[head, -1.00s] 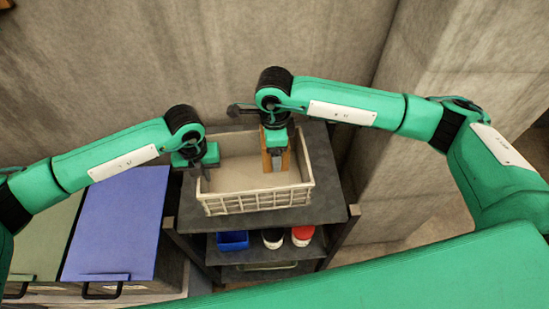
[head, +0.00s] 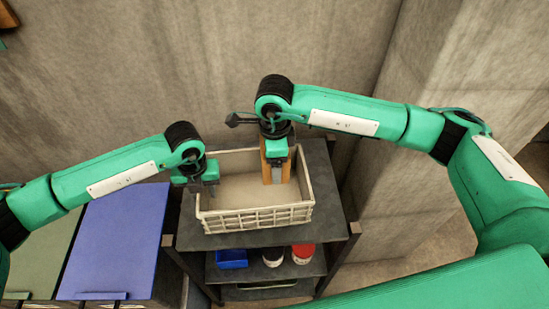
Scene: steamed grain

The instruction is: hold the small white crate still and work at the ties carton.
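The small white crate (head: 257,218) stands on the dark top of a shelf unit. My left gripper (head: 208,190) is at the crate's left wall; its fingers point down at the rim, and I cannot tell whether they are closed on it. The ties carton seems to be the upright orange-brown piece (head: 267,165) inside the crate near the back wall, mostly hidden by my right gripper. My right gripper (head: 277,172) points down into the crate at this carton. Its fingertips are too small and covered to tell their opening.
The shelf unit's dark top (head: 331,215) has free room right of the crate. Below are a blue bin (head: 232,259), a dark-and-white jar (head: 273,257) and a red-topped jar (head: 303,253). Blue (head: 115,240) and green (head: 38,242) lids lie at left. Concrete walls stand close behind and right.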

